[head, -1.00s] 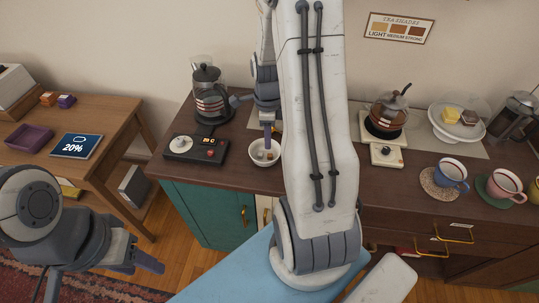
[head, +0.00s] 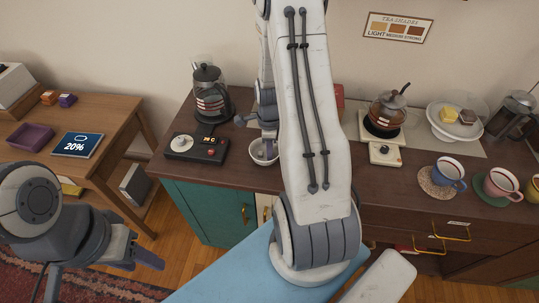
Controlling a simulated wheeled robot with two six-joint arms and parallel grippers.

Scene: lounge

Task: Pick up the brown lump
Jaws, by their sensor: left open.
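A small white bowl (head: 256,158) stands on the dark counter, left of my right arm. Small lumps showed in it a second ago; now my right gripper (head: 268,143) hides most of its inside, and I cannot pick out a brown lump there. The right gripper points down with its fingertips at the bowl; whether it is open or shut on something is not clear. My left gripper (head: 143,260) is open and empty, low at the left, away from the counter.
A wooden side table (head: 110,125) is at the left.

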